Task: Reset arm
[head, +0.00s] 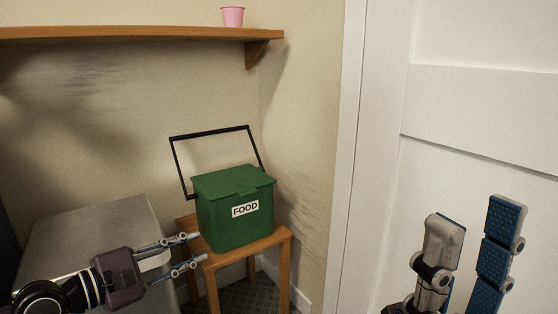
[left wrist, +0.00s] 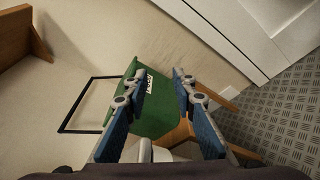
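My left gripper (head: 197,248) is open and empty, its two fingers pointing right toward the green food caddy. In the left wrist view the open fingers (left wrist: 155,88) frame the caddy, with a gap between them. My right gripper (head: 475,235) is raised at the lower right in front of the white door, its two fingers apart with nothing between them. The green caddy (head: 226,222), labelled FOOD, has its lid closed and its black handle raised. It sits on a small wooden stool (head: 262,247), and shows sideways in the left wrist view (left wrist: 158,115).
A grey metal cabinet (head: 90,220) stands left of the stool. A wooden shelf (head: 130,33) on the wall above holds a pink cup (head: 233,16). A white door (head: 480,110) is on the right. The patterned floor (left wrist: 285,110) right of the stool is clear.

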